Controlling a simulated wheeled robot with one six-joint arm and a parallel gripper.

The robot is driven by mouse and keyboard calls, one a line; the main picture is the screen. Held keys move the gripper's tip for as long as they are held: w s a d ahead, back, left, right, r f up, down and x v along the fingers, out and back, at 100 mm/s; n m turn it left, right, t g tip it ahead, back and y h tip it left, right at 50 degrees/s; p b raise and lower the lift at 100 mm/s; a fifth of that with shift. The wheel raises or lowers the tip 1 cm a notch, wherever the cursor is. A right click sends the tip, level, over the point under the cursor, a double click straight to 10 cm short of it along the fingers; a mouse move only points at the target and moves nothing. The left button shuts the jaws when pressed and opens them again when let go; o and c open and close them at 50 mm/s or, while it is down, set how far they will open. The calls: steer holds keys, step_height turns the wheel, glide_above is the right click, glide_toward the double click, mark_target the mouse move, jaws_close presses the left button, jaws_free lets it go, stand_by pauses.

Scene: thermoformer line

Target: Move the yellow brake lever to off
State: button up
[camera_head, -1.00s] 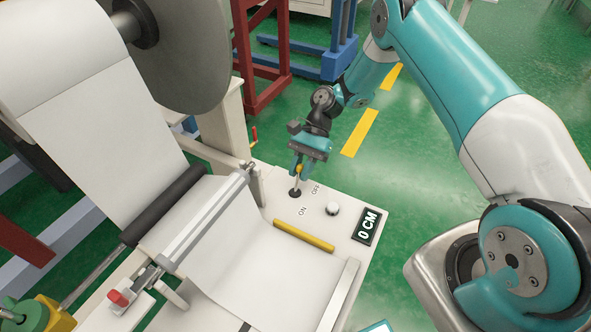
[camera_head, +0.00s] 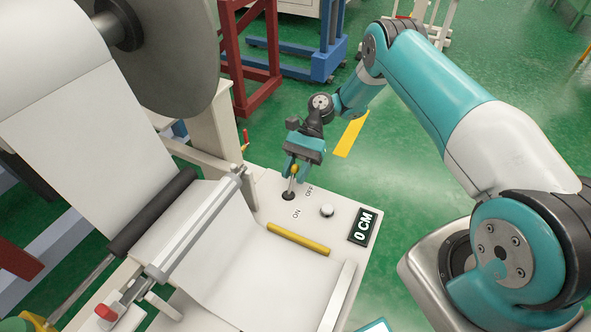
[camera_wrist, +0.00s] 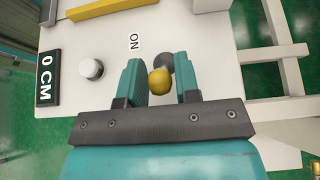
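The brake lever is a short rod with a yellow ball knob (camera_head: 294,169), rising from a dark round socket on the white panel (camera_head: 340,207). The ON label (camera_head: 296,214) and OFF label (camera_head: 309,191) are printed beside it. My gripper (camera_head: 291,172) is over the lever from above. In the wrist view the yellow knob (camera_wrist: 160,82) sits between the two teal fingers of my gripper (camera_wrist: 162,78), close to the left finger with a small gap to the right one. The fingers are apart. The lever's exact tilt is hard to tell.
A white round button (camera_head: 327,210) and a "0 CM" display (camera_head: 364,226) are on the panel near the lever. A yellow bar (camera_head: 298,239) lies across the sheet's edge. A red-tipped handle (camera_head: 245,138) stands behind the panel. Green floor is open to the right.

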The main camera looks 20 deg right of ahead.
steer(key=shift+o, duration=1.1)
steer(key=shift+w, duration=0.1)
steer(key=shift+r, duration=0.2)
step_height(320, 180, up, 9)
steer(key=shift+r, duration=0.1)
step_height(320, 180, up, 10)
steer(key=p, duration=0.9)
steer(key=shift+r+p, duration=0.2)
steer(key=shift+p, duration=0.1)
